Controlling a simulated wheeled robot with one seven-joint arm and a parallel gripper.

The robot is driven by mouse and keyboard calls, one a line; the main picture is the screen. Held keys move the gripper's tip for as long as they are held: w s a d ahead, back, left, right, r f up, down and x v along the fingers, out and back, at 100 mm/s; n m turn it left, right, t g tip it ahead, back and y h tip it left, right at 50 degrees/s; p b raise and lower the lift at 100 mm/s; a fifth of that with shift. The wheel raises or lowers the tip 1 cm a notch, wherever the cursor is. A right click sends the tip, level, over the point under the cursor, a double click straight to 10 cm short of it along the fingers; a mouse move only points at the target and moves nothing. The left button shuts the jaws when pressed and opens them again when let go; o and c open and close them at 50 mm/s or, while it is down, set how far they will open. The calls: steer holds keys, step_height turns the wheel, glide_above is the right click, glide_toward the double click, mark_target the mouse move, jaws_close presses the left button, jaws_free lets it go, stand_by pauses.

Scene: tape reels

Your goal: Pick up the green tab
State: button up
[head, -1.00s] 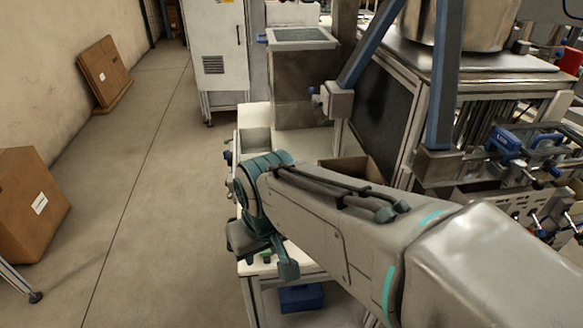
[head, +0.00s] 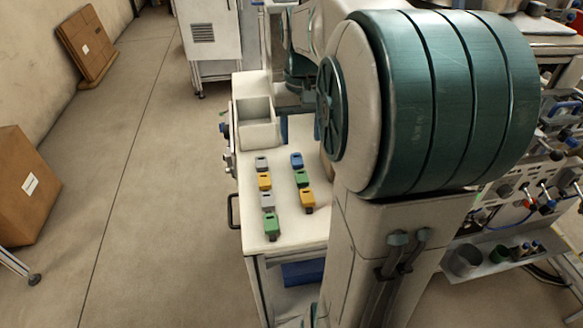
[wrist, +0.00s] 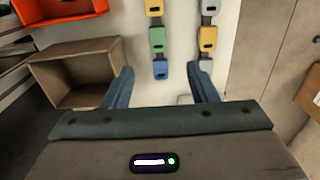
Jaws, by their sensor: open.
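Two green tabs stand in two rows of coloured tabs on a white table (head: 285,225). One green tab (head: 271,227) is at the near end of the left row in the head view. The other green tab (head: 301,178) sits in the right row between a blue tab (head: 296,160) and a yellow tab (head: 307,198); it also shows in the wrist view (wrist: 157,40). My gripper (wrist: 161,68) is open and empty. In the wrist view its fingers lie either side of the blue tab, with the green tab beyond. My arm mostly hides the gripper in the head view.
Grey tabs (head: 267,201) and a yellow tab (head: 264,181) share the left row. A white open bin (head: 256,135) stands at the table's far end. A brown open box (wrist: 60,93) and an orange bin (wrist: 30,12) lie left in the wrist view.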

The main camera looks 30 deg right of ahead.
glide_above(302, 176)
steer(key=f, duration=0.6)
steer(key=shift+a+f, duration=0.25)
steer(key=shift+f, duration=0.15)
steer(key=shift+d+f, duration=0.2)
steer(key=shift+f, duration=2.5)
steer(key=c, duration=1)
